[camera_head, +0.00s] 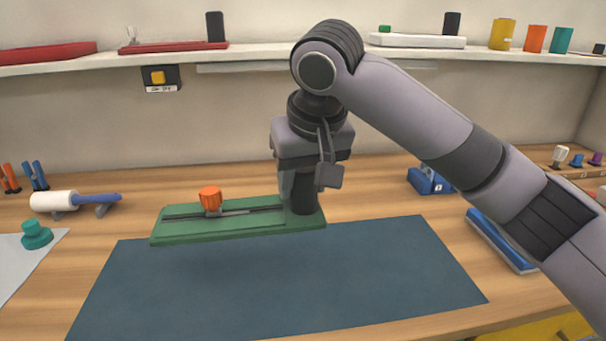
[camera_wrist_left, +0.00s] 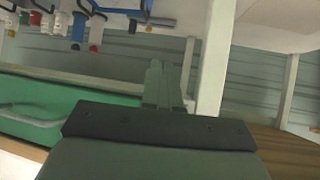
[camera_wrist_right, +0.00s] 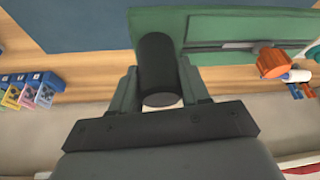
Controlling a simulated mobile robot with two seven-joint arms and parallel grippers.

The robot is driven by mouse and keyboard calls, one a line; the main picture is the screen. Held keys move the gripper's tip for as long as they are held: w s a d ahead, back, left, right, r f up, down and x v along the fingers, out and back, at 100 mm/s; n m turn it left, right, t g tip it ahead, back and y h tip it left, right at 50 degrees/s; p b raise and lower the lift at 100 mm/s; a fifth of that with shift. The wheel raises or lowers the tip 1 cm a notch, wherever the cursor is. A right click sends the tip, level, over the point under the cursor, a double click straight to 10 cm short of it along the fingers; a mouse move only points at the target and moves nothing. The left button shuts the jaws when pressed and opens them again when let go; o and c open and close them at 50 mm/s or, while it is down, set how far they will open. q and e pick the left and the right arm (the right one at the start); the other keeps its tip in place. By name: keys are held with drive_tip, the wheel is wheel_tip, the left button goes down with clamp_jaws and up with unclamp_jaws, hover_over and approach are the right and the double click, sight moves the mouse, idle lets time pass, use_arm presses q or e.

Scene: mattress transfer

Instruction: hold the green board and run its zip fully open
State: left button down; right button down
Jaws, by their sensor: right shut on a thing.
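The green board (camera_head: 235,232) lies on the wooden table at the back edge of the dark blue mat. A dark zip track runs along it, with an orange knob (camera_head: 210,197) standing left of the middle. A black cylinder (camera_head: 303,197) stands at its right end. My right gripper (camera_head: 303,178) is shut on this cylinder; the right wrist view shows the fingers (camera_wrist_right: 158,88) on both sides of the cylinder (camera_wrist_right: 158,65), with the orange knob (camera_wrist_right: 272,62) apart to the right. My left gripper (camera_wrist_left: 165,85) is shut and empty, seen only in its wrist view, away from the board.
The blue mat (camera_head: 280,290) is clear in front of the board. A white roller with a blue handle (camera_head: 55,201) and a teal knob (camera_head: 37,235) are at left. A blue block (camera_head: 430,181) and a blue tray (camera_head: 500,240) are at right. A shelf (camera_head: 260,52) runs behind.

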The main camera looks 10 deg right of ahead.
sight(303, 205)
drive_tip(key=shift+f+b, duration=0.8)
drive_tip(key=shift+f, duration=1.5)
use_arm(q)
drive_tip(key=shift+w+d+f+b, duration=0.1)
drive_tip(key=shift+d+f+b, duration=0.05)
drive_tip(key=shift+f+b, duration=0.3)
drive_tip(key=shift+w+d+f+b, duration=0.1)
drive_tip(key=shift+d+f+b, duration=0.1)
drive_tip(key=shift+f, duration=0.3)
use_arm(e)
drive_tip(key=shift+f, duration=2.35)
use_arm(q)
drive_tip(key=shift+f, duration=0.1)
use_arm(e)
drive_tip(key=shift+f, duration=0.35)
drive_tip(key=shift+f+b, duration=0.35)
drive_tip(key=shift+f, duration=0.65)
use_arm(q)
drive_tip(key=shift+f, duration=0.25)
use_arm(e)
drive_tip(key=shift+f, duration=1.2)
